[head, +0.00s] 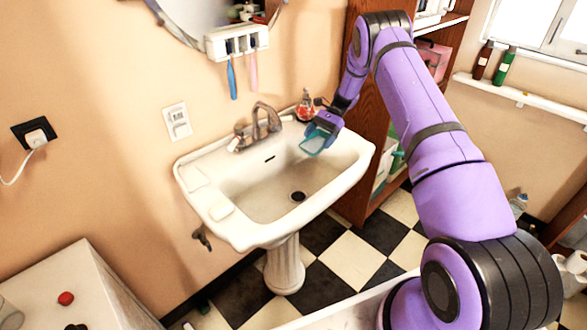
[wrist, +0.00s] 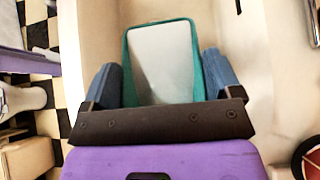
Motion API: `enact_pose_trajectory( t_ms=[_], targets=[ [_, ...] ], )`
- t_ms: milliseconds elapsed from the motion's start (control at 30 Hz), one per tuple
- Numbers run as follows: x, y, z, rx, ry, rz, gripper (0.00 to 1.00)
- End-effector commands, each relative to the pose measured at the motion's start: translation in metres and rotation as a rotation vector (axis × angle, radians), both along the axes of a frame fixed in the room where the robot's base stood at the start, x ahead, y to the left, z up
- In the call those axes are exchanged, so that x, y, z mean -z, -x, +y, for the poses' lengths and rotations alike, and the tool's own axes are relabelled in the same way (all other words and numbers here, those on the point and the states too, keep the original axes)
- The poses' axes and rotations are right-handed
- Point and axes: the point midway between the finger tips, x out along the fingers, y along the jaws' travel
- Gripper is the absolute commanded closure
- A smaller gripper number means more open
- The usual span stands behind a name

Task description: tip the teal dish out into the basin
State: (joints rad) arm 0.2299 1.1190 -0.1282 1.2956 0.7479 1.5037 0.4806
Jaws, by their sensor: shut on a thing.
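The teal dish (head: 314,143) is held over the right side of the white basin (head: 235,222), near its back right rim. My gripper (head: 320,129) is shut on the dish. In the wrist view, the dish (wrist: 162,62) sits between the two blue fingers of my gripper (wrist: 163,78). It shows a pale, smooth inner face and a teal rim, and I see no loose thing in it. In the head view the dish looks tilted, but its exact angle is hard to tell. The basin's drain (head: 298,196) is visible and the bowl looks empty.
A faucet (head: 260,122) stands at the basin's back. A red-labelled soap bottle (head: 306,106) stands on the back right rim, close to my gripper. A wooden shelf unit (head: 365,150) is just right of the basin. The space above the bowl's left part is free.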

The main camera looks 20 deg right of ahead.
Motion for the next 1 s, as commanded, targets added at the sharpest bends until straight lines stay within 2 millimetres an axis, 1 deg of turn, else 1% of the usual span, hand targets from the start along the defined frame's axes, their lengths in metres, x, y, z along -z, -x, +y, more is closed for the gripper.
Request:
enact_pose_trajectory(
  t_ms=[467, 667, 833, 1000],
  targets=[
    [-0.001, 0.001, 0.003, 0.0, 0.026, -0.01, 0.42],
    [-0.004, 0.003, 0.009, -0.001, 0.063, -0.026, 0.42],
    [-0.008, 0.007, 0.018, -0.003, 0.131, -0.056, 0.42],
    [-0.013, 0.013, 0.031, -0.004, 0.229, -0.097, 0.42]
  ],
)
